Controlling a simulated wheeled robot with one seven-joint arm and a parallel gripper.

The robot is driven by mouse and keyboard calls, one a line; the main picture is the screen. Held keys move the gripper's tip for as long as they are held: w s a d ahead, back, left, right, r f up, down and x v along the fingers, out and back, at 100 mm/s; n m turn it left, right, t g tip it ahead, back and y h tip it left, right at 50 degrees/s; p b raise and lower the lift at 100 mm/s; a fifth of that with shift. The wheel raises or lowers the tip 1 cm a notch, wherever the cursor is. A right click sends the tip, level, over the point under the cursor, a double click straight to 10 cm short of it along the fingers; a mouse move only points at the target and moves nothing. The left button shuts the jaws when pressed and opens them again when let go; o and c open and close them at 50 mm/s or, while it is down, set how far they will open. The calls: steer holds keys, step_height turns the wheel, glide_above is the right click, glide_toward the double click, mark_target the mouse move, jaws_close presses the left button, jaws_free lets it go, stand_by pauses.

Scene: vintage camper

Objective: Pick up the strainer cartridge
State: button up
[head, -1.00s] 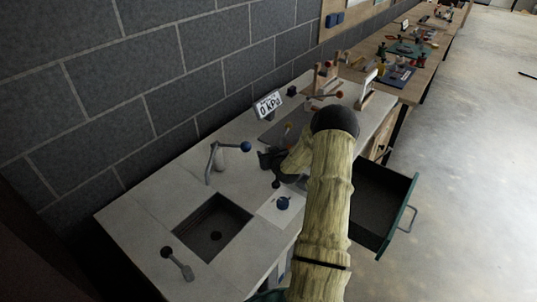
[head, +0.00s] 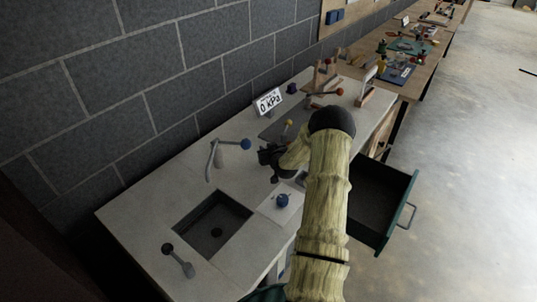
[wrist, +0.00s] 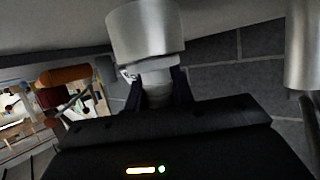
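My gripper (head: 268,161) is over the counter, beyond the sink and in front of the wall, partly hidden by my own arm in the head view. In the wrist view its two dark fingers (wrist: 159,92) lie close against both sides of a grey neck below a wide metal cylinder. This cylinder appears to be the strainer cartridge (wrist: 146,32). The cartridge is not clearly visible in the head view.
The counter (head: 140,214) has a sunken sink (head: 212,226), a blue-knobbed lever (head: 244,144), a blue knob (head: 283,200) on a white plate and a "0 kPa" display (head: 268,102). An open drawer (head: 378,205) juts out right. Another metal post (wrist: 303,45) stands close by in the wrist view.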

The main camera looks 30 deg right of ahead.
steer(key=shift+r, duration=0.15)
step_height(320, 180, up, 10)
steer(key=b, duration=0.2)
steer(key=shift+b, duration=0.35)
steer(key=shift+w+f, duration=0.1)
steer(key=shift+f, duration=0.1)
stand_by(0.5)
